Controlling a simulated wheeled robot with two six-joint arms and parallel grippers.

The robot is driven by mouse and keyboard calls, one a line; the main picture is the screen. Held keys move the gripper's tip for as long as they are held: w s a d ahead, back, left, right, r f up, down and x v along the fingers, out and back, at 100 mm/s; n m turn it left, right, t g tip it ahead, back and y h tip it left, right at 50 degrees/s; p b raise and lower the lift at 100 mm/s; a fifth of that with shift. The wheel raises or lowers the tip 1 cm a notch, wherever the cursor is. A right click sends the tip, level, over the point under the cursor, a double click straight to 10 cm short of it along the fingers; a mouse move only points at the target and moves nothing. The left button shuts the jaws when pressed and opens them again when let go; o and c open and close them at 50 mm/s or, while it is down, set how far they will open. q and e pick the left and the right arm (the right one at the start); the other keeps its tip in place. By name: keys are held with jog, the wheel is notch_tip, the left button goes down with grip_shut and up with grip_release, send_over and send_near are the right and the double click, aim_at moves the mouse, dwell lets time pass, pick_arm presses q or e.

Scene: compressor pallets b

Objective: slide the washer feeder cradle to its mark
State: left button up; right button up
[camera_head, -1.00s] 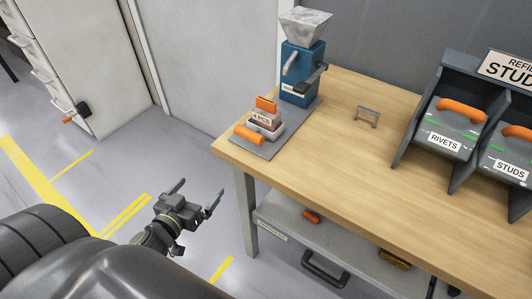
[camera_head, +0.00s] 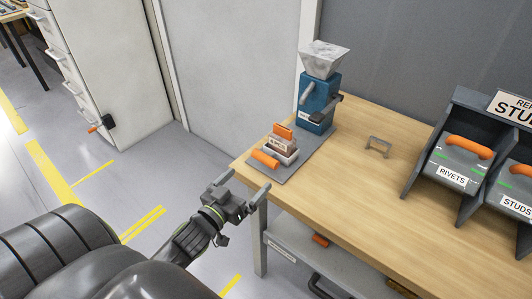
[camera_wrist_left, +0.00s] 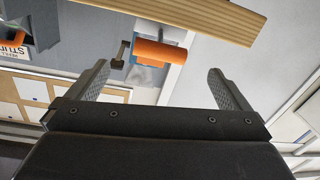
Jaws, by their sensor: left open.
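The washer feeder (camera_head: 317,105) is a blue body with a pale hopper on top, near the table's back left corner. Its cradle (camera_head: 281,152), a small block with a label and orange parts, sits on a grey plate (camera_head: 288,171) in front of it. An orange grip (camera_head: 265,159) faces the table's left corner. My left gripper (camera_head: 247,182) is open and empty, just off that corner, short of the grip. In the left wrist view, the orange grip (camera_wrist_left: 160,53) lies beyond and between the open fingers. I cannot make out the mark. My right gripper is not in view.
The wooden table (camera_head: 345,205) has a small grey bracket (camera_head: 378,147) standing on it. Bins labelled RIVETS (camera_head: 452,176) and STUDS stand at the right. A white cabinet (camera_head: 105,60) stands at the left.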

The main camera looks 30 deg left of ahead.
aim_at(264, 163)
pick_arm(q)
jog(key=w+p, duration=0.1)
jog(key=w, duration=0.7)
jog(key=shift+w, duration=0.95)
jog(key=shift+c, duration=0.3)
